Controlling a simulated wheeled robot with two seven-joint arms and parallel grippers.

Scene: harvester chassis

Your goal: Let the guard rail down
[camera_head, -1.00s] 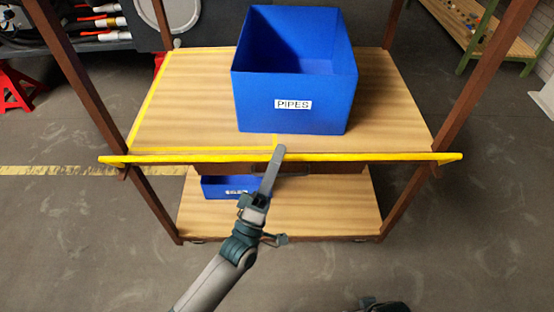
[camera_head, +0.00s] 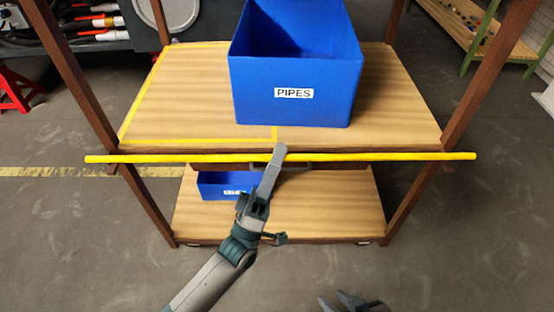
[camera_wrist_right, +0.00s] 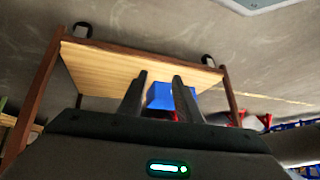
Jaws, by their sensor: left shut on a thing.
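The guard rail (camera_head: 180,158) is a long yellow bar across the front of a wooden cart, about level with the upper shelf's front edge. It stands slightly out from that edge, with a dark strip of shelf edge showing behind it. My left gripper (camera_head: 278,152) is shut on the rail near its middle, reaching up from below; its fingers hide a short piece of the rail. My right gripper (camera_head: 348,302) is low at the bottom edge of the head view, away from the rail. Its two fingers also show in the right wrist view (camera_wrist_right: 160,95), apart and empty.
A large blue bin (camera_head: 295,92) labelled PIPES stands on the upper shelf (camera_head: 190,95). A smaller blue bin (camera_head: 222,187) sits on the lower shelf (camera_head: 320,215). Brown posts rise at the cart's corners. The floor in front is clear.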

